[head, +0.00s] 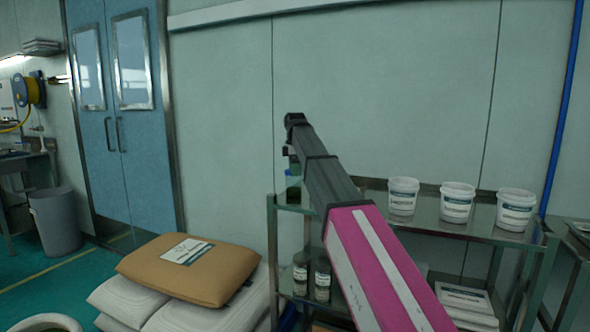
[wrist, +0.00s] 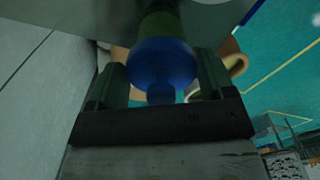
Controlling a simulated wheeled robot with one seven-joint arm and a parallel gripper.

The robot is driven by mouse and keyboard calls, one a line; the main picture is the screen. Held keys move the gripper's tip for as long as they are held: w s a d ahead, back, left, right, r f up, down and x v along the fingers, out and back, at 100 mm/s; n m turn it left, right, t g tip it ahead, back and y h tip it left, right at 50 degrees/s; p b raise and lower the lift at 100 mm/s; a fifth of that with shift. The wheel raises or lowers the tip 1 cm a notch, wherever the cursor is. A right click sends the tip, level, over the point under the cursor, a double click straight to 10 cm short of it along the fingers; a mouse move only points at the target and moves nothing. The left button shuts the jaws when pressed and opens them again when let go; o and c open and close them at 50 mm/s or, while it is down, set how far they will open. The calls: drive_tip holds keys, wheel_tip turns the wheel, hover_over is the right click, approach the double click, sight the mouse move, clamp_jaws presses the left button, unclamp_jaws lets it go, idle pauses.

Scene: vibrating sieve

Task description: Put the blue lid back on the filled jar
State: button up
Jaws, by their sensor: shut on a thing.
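My gripper (wrist: 159,68) is shut on the blue lid (wrist: 163,62), with one finger on each side of its round knob in the wrist view. Beyond the lid, a greenish jar (wrist: 158,22) shows in line with it. Whether the lid touches or sits on the jar's rim, I cannot tell. In the head view my gripper (head: 291,152) points down at the left end of the metal rack's top shelf. The jar (head: 293,190) stands there, green in its lower part, directly under my gripper. My arm hides part of the shelf.
White labelled tubs (head: 457,203) stand on the right of the rack's top shelf (head: 430,228). Small jars (head: 322,282) stand on the lower shelf. A brown sack (head: 188,270) lies on white sacks left of the rack. The wall is close behind.

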idle(0.3)
drive_tip(key=o, duration=0.9)
drive_tip(key=shift+c, duration=0.2)
drive_tip(key=shift+r, duration=0.15)
drive_tip(key=shift+r, duration=3.35)
drive_tip(key=shift+c, duration=0.3)
clamp_jaws()
